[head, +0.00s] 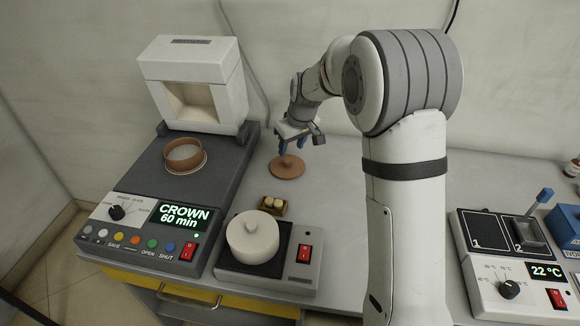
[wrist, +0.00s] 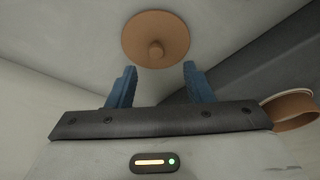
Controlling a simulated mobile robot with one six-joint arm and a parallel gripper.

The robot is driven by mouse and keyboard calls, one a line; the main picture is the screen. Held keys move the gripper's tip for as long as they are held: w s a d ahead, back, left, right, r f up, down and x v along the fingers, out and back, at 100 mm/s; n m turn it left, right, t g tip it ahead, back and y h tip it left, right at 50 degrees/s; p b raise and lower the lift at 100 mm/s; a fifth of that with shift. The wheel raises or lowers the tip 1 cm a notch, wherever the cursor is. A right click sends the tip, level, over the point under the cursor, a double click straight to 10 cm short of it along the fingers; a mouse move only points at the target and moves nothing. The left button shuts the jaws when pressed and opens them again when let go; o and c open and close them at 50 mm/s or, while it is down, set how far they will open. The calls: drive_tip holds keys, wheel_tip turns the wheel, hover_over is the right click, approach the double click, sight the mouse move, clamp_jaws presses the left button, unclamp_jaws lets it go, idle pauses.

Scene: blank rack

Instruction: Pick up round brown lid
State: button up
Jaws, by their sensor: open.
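The round brown lid (head: 286,168) lies flat on the grey bench top, right of the furnace unit. It has a small knob in its middle. In the wrist view the whole lid (wrist: 156,40) shows, with its knob just beyond and between the fingertips. My gripper (head: 287,147) is above the lid in the head view, with blue fingers pointing down. In the wrist view my gripper (wrist: 158,70) has its two fingers spread apart with nothing between them.
A brown round dish (head: 184,158) sits on the dark furnace unit (head: 225,150) at the left. A small brown tray (head: 273,205) with pale pieces and a white lidded pot (head: 252,237) stand in front of the lid. The bench right of the lid is clear up to my arm.

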sight(287, 161)
drive_tip(key=x, duration=0.5)
drive_tip(key=w+x, duration=0.1)
drive_tip(key=x, duration=0.1)
drive_tip(key=shift+f, duration=0.3)
clamp_jaws()
